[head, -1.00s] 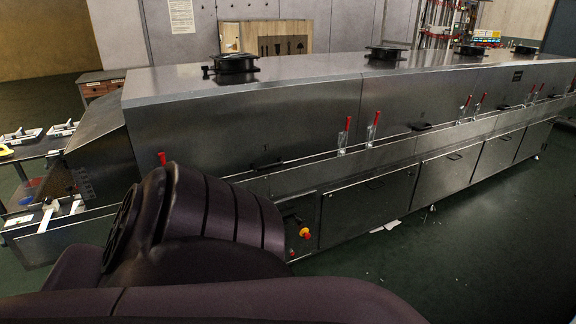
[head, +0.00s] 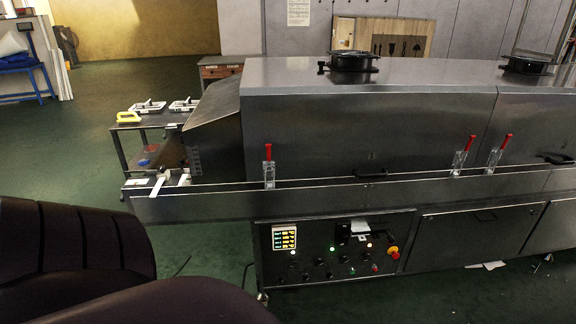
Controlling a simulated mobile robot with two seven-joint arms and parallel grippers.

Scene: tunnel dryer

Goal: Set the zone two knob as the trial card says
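The control panel (head: 335,252) is on the lower front of the steel tunnel dryer, right of the picture's middle. It carries several small dark knobs, lit indicators and a red and yellow stop button (head: 393,252). Which knob is zone two is too small to tell. A display block (head: 284,238) with yellow and teal marks sits at its upper left. A white card (head: 358,227) shows at the panel's upper middle, its writing unreadable; I cannot tell if it is the trial card. Neither gripper is in view; only dark links of my arm fill the lower left.
The conveyor rail (head: 320,188) runs along the dryer's front, with red-handled clamps (head: 268,170) above it. A side table (head: 150,125) with white trays stands at the left. Green floor is open at the far left.

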